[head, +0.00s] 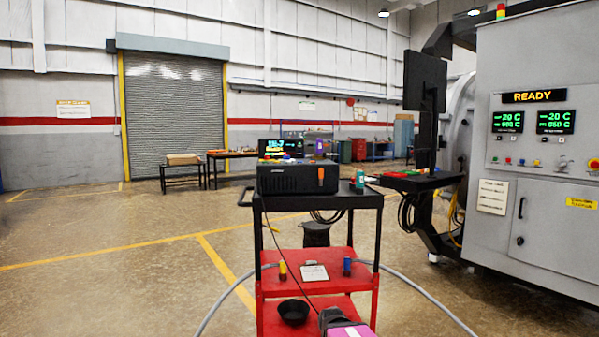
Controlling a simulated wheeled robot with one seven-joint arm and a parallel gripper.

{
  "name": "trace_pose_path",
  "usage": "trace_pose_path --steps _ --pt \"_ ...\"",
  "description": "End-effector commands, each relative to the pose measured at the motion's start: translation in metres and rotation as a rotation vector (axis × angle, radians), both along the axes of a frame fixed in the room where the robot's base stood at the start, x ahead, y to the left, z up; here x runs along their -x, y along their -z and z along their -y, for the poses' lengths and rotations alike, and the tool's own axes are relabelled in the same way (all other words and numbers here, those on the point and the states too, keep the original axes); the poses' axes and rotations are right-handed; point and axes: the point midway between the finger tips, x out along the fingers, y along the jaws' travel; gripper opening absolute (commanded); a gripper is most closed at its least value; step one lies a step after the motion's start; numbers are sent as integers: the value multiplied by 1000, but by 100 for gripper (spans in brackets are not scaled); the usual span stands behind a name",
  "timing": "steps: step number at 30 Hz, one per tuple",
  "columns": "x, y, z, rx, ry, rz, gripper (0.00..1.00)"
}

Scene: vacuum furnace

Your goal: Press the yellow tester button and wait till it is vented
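A black tester box (297,180) stands on the top shelf of a cart in the middle of the head view. A small lit screen (280,147) with green and orange text rises at its back. Small coloured buttons (290,160) sit along its top; they are too small to single out the yellow one surely. An orange-handled item shows against its front right. At the bottom edge, a dark and magenta part, apparently my gripper (331,316), is low in front of the cart and apart from the tester. Its fingers cannot be made out.
The cart's red lower shelves (330,284) hold a black bowl (293,312), small bottles and a white card. A grey furnace cabinet (535,140) reading READY stands at right, beside a monitor arm (425,80) and black side table. A grey hose curves around the cart. Floor at left is clear.

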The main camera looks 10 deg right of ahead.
Motion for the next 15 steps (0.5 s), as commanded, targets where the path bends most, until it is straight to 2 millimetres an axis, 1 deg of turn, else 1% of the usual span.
trace_pose_path --steps 2,5,6,15 --pt "0 0 0 0 0 0 43" --pt "0 0 0 0 0 0 13" --pt "0 0 0 0 0 0 0" --pt "0 0 0 0 0 0 0"
